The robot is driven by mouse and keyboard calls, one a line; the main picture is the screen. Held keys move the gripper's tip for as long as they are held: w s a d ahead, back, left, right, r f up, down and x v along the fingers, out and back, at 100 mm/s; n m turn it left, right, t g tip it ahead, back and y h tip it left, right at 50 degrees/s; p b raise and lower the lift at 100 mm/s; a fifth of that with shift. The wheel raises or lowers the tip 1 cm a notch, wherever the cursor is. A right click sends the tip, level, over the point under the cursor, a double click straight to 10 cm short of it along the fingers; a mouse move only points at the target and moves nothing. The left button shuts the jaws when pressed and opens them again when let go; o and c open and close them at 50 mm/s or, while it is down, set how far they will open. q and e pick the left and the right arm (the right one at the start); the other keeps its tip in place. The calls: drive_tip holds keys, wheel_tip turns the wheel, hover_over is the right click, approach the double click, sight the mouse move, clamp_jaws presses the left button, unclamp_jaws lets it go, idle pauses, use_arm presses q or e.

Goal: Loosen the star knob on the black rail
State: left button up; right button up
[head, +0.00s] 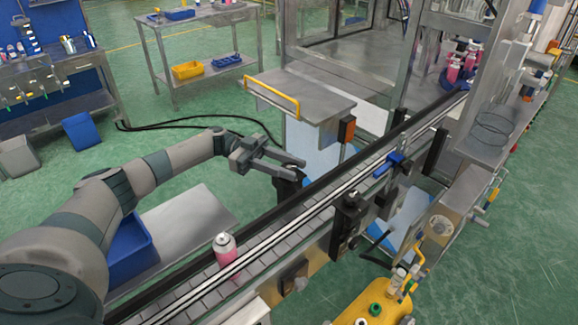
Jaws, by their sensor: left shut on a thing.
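The black rail (330,181) runs along the left edge of the conveyor, from the bottom left toward the upper right. My left gripper (298,167) reaches in from the left to the rail's outer side. Its two fingers lie nearly level, closed around the star knob, which is small, dark and largely hidden between them. A black bracket (288,186) shows just below the fingers, beside the rail. The knob's lobes and turn angle cannot be made out. My right gripper is not in view.
A grey platform with a yellow handle (272,97) stands behind the gripper. A blue bin (131,250) lies below my arm. More pink cans (453,71) stand at the far end.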

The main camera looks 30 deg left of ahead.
use_arm(q)
drive_tip(key=shift+r+n+t+p, duration=0.3)
drive_tip(key=shift+t+p, duration=0.2)
drive_tip(key=shift+p, duration=0.1)
drive_tip(key=n+t+y+p, duration=0.1)
drive_tip(key=n+t+p, duration=0.1)
drive_tip(key=t+p, duration=0.1)
drive_tip(key=n+t+p, duration=0.2)
drive_tip(key=t+p, duration=0.1)
drive_tip(key=p, duration=0.1)
drive_tip(key=shift+n+t+y+p, duration=0.3)
drive_tip(key=shift+t+y+p, duration=0.05)
drive_tip(key=shift+t+y, duration=0.05)
drive_tip(key=shift+f+n+t+y+p, duration=0.15)
drive_tip(key=shift+n+t+y+p, duration=0.75)
drive_tip(key=shift+n+t+p, duration=0.45)
drive_tip(key=shift+m, duration=0.25)
drive_tip(key=o, duration=1)
drive_tip(key=shift+o, duration=0.2)
drive_tip(key=shift+a+f, duration=0.15)
